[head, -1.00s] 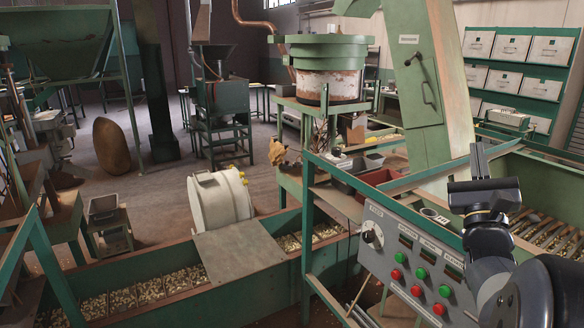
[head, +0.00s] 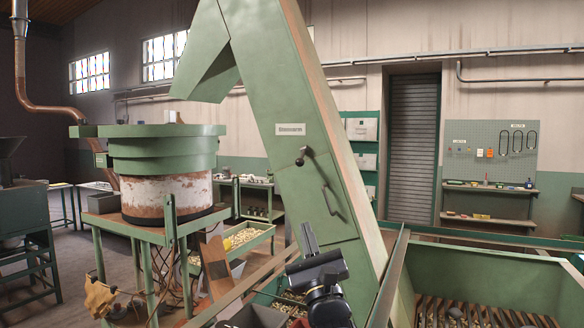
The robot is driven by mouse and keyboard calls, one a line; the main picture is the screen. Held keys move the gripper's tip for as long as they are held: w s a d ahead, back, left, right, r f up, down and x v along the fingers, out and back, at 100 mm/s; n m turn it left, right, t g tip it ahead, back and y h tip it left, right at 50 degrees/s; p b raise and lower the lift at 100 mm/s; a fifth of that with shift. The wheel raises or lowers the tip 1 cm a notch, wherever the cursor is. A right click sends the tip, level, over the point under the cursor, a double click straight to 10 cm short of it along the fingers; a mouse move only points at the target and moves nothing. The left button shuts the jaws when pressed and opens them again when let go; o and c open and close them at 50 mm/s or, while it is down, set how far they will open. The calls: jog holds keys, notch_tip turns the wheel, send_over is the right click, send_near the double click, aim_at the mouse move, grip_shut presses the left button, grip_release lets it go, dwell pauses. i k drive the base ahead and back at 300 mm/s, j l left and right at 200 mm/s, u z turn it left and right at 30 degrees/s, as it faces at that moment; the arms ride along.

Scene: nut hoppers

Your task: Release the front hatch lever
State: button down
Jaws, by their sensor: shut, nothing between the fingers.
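The tall green elevator housing (head: 270,90) leans up through the middle of the head view. On its front is a hatch panel (head: 325,215) with a small dark lever with a round knob (head: 304,155) near its upper edge and a thin curved handle (head: 329,199) lower down. My gripper (head: 308,236) is at the lower middle, in front of the housing's foot and below the lever in the picture. It is shut and empty, apart from lever and handle. Its gap to the hatch in depth is hard to judge.
A round green bowl feeder (head: 165,150) stands on a green frame to the left. A green hopper (head: 490,275) with a slatted floor is at lower right, its rails (head: 388,275) beside my arm. A tool pegboard (head: 490,148) and shutter door (head: 413,150) are behind.

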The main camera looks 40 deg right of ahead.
aim_at(299, 162)
jog(key=i+j+z, duration=0.15)
jog(key=i+z, duration=0.25)
jog(key=i+j+z, duration=0.4)
jog(key=i, duration=0.2)
